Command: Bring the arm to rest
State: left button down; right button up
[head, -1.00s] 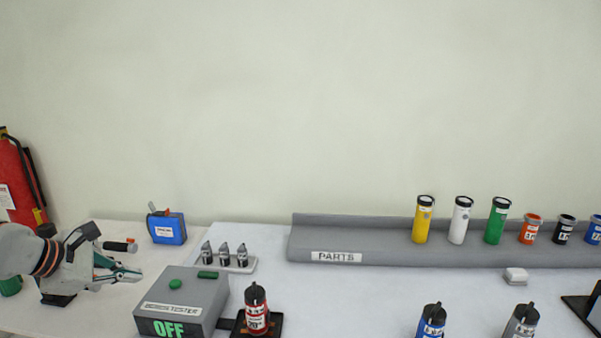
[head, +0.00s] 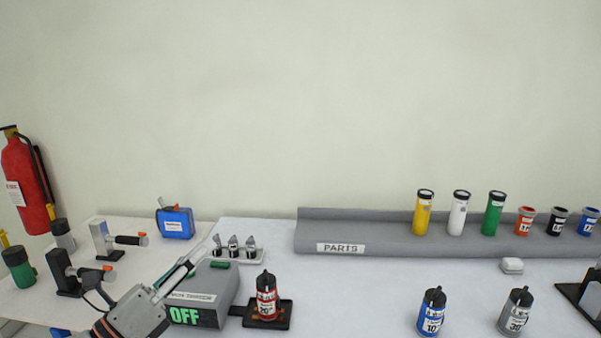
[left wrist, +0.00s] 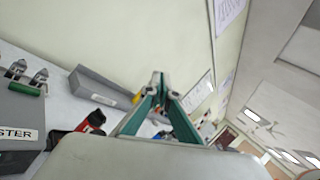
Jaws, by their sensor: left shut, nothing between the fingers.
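My left gripper (head: 180,272) shows at the lower left of the head view, in front of the grey tester box (head: 217,290), whose display reads OFF. Its fingers point up and to the right and hide part of the box. In the left wrist view its fingers (left wrist: 160,82) meet at the tips, with nothing between them. My right gripper is in neither view.
A red bottle (head: 266,297) stands on a black pad beside the tester. Blue (head: 431,313) and grey (head: 515,313) bottles stand at the front right. The grey parts rack (head: 380,240) runs along the back. The table's middle is clear.

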pick_arm(q)
jog(key=s+a+f+n+y, duration=0.2)
jog(key=a+f+n+y, duration=0.6)
jog(key=n, duration=0.4)
jog(key=s+a+f+n+y, duration=0.2)
jog(key=a+f+n+y, duration=0.6)
jog(key=n, duration=0.3)
jog(key=s+a+f+n+g+y, duration=0.25)
jog(key=s+f+n+g, duration=0.6)
jog(key=s+f, duration=0.85)
jog(key=w+d+f+n+t+h, duration=0.1)
jog(key=w+d+f+t+h, duration=0.1)
jog(key=d+f+h, duration=0.5)
jog(key=shift+d+f, duration=3.4)
jog(key=shift+d, duration=1.1)
jog(key=shift+h, duration=0.25)
